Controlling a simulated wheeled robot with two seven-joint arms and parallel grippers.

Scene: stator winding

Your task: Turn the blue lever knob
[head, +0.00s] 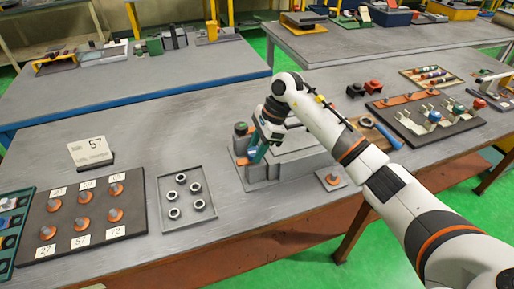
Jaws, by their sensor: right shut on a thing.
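My right gripper (259,147) reaches in from the right, pointing down over the grey machine block on the near table. It is shut on the blue lever knob, of which a blue-teal part (256,155) shows at the fingertips. The gripper hides most of the knob and its lever, so its turn angle cannot be told. My left gripper is not in view.
A grey tray with several rings (163,218) and a dark board with orange-based pegs (68,238) lie left. Right of my arm are a dark fixture board (455,131) and a blue-handled tool (385,133).

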